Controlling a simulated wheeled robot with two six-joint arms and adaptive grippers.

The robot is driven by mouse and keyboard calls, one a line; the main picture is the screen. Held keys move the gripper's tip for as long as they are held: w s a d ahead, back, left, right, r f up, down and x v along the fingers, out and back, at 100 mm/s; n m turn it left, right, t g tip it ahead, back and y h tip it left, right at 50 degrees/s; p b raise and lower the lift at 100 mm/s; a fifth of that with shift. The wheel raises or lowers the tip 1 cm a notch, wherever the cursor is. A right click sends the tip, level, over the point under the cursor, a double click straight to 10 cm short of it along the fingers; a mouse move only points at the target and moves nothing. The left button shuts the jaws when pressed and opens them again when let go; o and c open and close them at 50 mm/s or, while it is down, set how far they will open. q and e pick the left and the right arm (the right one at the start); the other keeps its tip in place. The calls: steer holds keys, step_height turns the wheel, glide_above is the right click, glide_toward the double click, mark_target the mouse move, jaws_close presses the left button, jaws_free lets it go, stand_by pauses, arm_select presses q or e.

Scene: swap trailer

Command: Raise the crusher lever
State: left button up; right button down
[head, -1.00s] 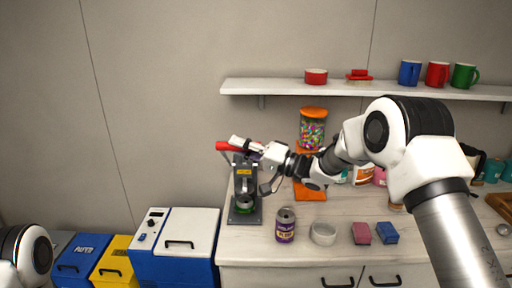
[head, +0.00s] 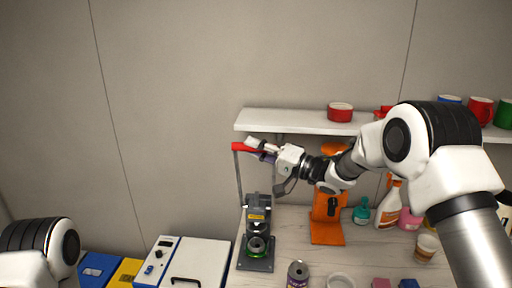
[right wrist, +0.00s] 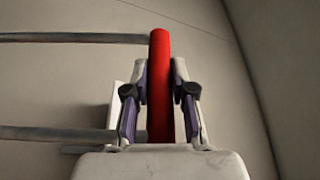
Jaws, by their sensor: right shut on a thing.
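The can crusher (head: 258,225) stands on the left end of the counter, with a green-rimmed can (head: 257,246) in its lower part. Its red lever handle (head: 241,147) is up high, near the level of the shelf, on two grey side bars. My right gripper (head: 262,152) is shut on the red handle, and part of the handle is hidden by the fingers. In the right wrist view the red handle (right wrist: 160,85) runs between the two fingers, with the grey bars going off to the left. Of my left arm only a link shows at the lower left; its gripper is out of view.
A white shelf (head: 290,122) holding a red bowl (head: 340,112) and mugs is close behind the right gripper. An orange stand (head: 327,225), a spray bottle (head: 388,205) and a purple can (head: 298,274) are on the counter. Bins stand at the lower left.

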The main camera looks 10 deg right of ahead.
steer(key=shift+w+d+r, duration=0.1)
steer(key=shift+r, duration=0.3)
steer(key=c, duration=1.3)
jaws_free()
steer(key=o, duration=0.3)
steer(key=shift+r, duration=0.15)
steer(key=shift+o, duration=0.2)
steer(key=shift+a, duration=0.2)
arm_select(q)
steer(key=shift+a, duration=0.15)
arm_select(e)
steer(key=shift+d, duration=0.1)
steer(key=shift+s+d+f, duration=0.3)
steer(key=shift+d, duration=0.05)
arm_select(q)
steer(key=shift+w, duration=0.15)
arm_select(e)
steer(key=v, duration=1)
steer(key=shift+s, duration=0.4)
